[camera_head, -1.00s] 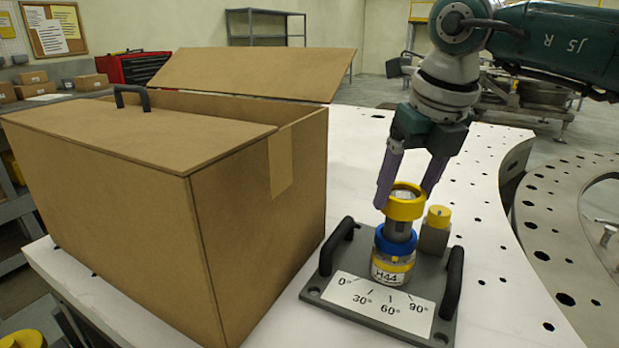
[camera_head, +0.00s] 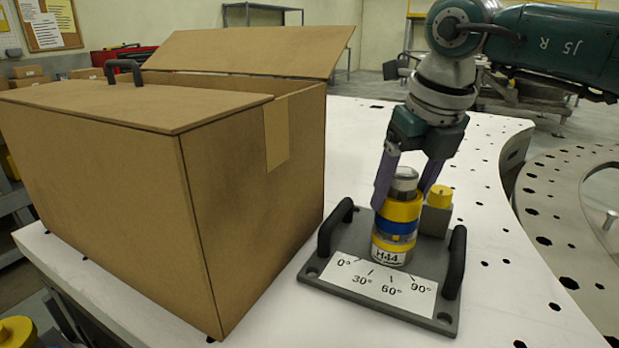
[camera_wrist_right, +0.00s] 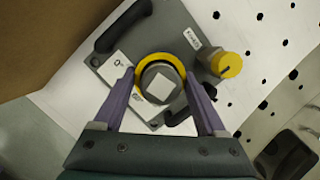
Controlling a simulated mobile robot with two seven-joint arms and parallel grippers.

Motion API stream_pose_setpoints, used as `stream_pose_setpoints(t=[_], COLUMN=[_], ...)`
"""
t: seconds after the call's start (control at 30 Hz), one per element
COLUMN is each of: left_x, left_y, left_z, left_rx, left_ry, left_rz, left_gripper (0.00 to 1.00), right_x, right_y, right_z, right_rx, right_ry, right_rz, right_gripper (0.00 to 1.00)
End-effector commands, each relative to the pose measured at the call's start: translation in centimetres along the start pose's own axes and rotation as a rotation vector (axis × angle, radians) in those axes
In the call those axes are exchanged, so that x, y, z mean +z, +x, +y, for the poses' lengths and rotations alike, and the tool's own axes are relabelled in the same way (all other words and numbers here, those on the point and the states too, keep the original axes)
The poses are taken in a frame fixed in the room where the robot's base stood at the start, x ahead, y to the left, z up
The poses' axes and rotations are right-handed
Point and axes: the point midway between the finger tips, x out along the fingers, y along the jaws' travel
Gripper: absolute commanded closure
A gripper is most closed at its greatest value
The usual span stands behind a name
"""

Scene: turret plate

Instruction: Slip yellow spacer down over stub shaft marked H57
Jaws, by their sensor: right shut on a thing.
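A stub shaft (camera_head: 404,180) stands upright on a dark turret plate (camera_head: 318,262); its base label (camera_head: 388,256) reads H44, not H57. The yellow spacer (camera_head: 399,208) is around the shaft, with the grey shaft top sticking out above it. A blue ring (camera_head: 394,227) is on the shaft just below the spacer; I cannot tell if they touch. My right gripper (camera_head: 402,202) is shut on the spacer, one purple finger on each side. The right wrist view shows the spacer (camera_wrist_right: 142,68) encircling the shaft top (camera_wrist_right: 160,86). My left gripper is not in view.
A yellow-capped block (camera_head: 438,212) stands on the plate, close behind the right finger. Black handles (camera_head: 456,262) rise at both plate sides. A large cardboard box (camera_head: 255,215) stands at left. The white table (camera_head: 490,250) is clear at right.

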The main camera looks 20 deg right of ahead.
Motion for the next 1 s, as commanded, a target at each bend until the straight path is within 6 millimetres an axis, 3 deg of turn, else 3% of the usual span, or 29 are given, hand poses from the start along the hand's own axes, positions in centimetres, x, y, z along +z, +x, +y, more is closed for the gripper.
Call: stream_pose_setpoints(t=[0.27, 0.3, 0.5, 0.77, 1.0], left_x=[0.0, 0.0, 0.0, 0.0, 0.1], left_y=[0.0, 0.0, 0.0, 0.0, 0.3], left_z=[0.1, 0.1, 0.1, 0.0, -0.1], left_rx=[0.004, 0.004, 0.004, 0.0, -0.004], left_ry=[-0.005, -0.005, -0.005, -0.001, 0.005], left_rz=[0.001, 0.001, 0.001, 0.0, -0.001], left_gripper=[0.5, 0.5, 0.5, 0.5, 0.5], right_x=[0.0, 0.0, 0.0, 0.0, 0.1], right_y=[0.0, 0.0, 0.0, -0.2, -3.7], right_z=[0.0, 0.0, 0.0, 0.0, 0.0], right_rx=[0.0, 0.0, 0.0, 0.0, 0.0], right_ry=[0.0, 0.0, 0.0, 0.0, -0.002], right_rz=[0.0, 0.0, 0.0, 0.0, -0.006], right_gripper=[0.86, 0.21, 0.0, 0.0, 0.0])
